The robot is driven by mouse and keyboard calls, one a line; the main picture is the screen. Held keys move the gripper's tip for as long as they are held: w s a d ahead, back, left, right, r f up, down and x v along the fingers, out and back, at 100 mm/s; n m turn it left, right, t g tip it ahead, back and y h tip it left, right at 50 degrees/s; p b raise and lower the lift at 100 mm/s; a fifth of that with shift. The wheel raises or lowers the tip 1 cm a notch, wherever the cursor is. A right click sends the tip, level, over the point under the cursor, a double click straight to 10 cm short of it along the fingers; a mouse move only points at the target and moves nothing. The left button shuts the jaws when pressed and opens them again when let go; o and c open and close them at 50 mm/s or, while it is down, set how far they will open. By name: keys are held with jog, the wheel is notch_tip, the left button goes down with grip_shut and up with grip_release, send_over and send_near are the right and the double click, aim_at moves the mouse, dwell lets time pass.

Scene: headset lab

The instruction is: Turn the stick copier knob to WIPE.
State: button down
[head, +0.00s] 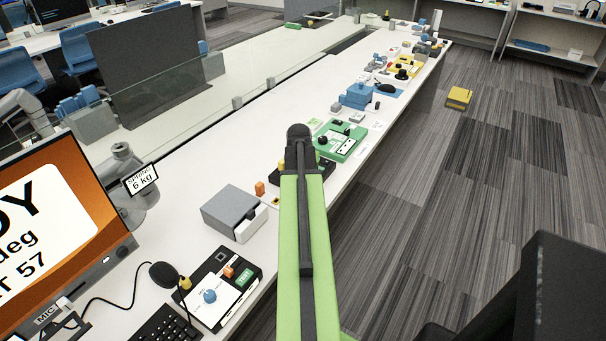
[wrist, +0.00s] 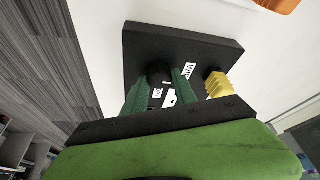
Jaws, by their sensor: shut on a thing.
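The stick copier is a black box (wrist: 215,48) with white labels and a yellow ribbed piece (wrist: 217,85) at its right in the wrist view. Its dark round knob (wrist: 158,72) sits between the two green fingers of my gripper (wrist: 161,84), which is shut on it. A white label beside the right finger starts with what looks like "WI"; the rest is unclear. The knob's pointer and setting are hidden. In the head view, my arm covers most of the black box (head: 326,166), and the fingertips are hidden.
A green device (head: 341,140) stands just beyond the black box on the long white bench. A grey box with an open drawer (head: 234,212) and an orange piece (head: 260,188) stand to the left. A black panel with a blue knob (head: 209,296) is nearer. The floor at right is mostly free.

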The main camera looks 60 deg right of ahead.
dwell(0.3)
jog(key=c, duration=1)
grip_release()
jog(key=p+v, duration=1.6)
jog(key=v, duration=0.1)
jog(key=shift+a+r, duration=0.15)
